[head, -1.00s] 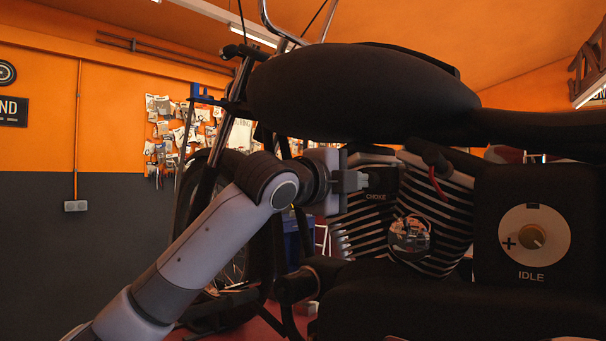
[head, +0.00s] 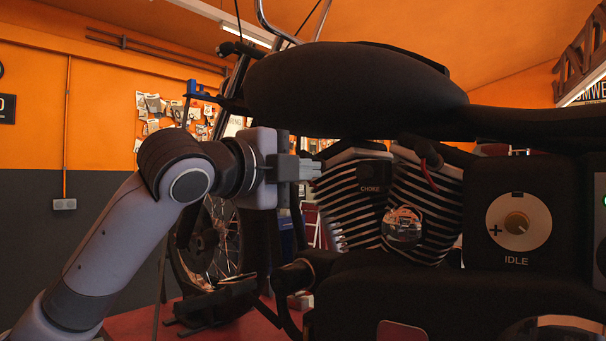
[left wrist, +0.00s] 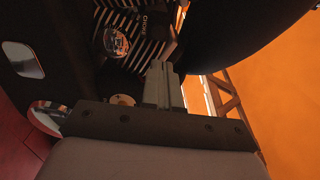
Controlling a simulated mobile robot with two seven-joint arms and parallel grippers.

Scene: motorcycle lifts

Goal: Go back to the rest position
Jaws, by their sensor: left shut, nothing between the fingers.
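My left gripper (head: 312,168) is shut and empty in the head view. It points right, a little left of the finned engine (head: 345,190) and below the black tank, apart from the choke box. In the left wrist view its closed fingers (left wrist: 163,82) point up towards the engine, and the choke label (left wrist: 150,28) lies beyond them. My left arm comes in from the lower left. My right gripper shows in neither view.
The motorcycle tank (head: 350,92) and seat overhang the engine. The idle dial (head: 518,222) is on a dark box at the right. The front wheel (head: 212,240) stands behind my arm. Open room lies to the left, before the orange and grey wall (head: 100,230).

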